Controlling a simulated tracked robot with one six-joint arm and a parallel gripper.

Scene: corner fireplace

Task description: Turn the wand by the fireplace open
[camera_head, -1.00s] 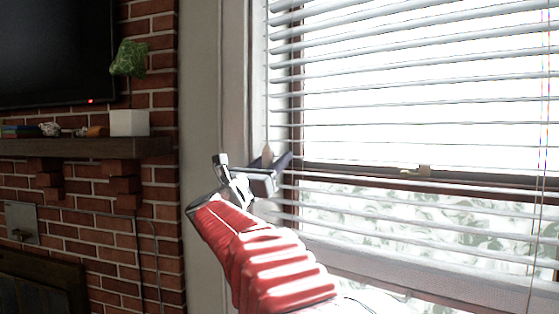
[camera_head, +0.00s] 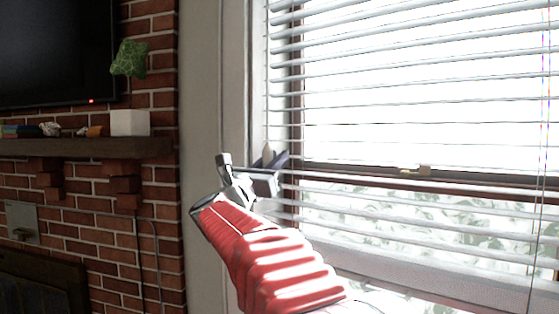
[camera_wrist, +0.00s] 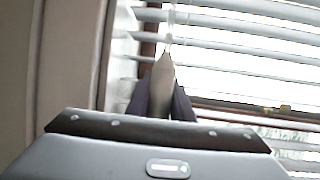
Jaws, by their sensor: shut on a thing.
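The wand shows in the wrist view as a tapered beige-grey piece (camera_wrist: 162,72), with a thin pale rod rising from its tip in front of the blinds. Its tip (camera_head: 267,150) also shows in the head view, at the left edge of the window. My gripper (camera_head: 273,160) is shut on it; in the wrist view its two dark fingers (camera_wrist: 161,105) stand on either side of the wand. The wand's lower part is hidden by my gripper. The blinds (camera_head: 420,70) have gaps between their slats, and bright light shows through.
The window frame and trim (camera_head: 235,90) stand close to the left of my gripper. Further left are the brick wall (camera_head: 150,190), the mantel shelf (camera_head: 85,148) with a white box (camera_head: 129,123) and small items, and a dark TV (camera_head: 55,50).

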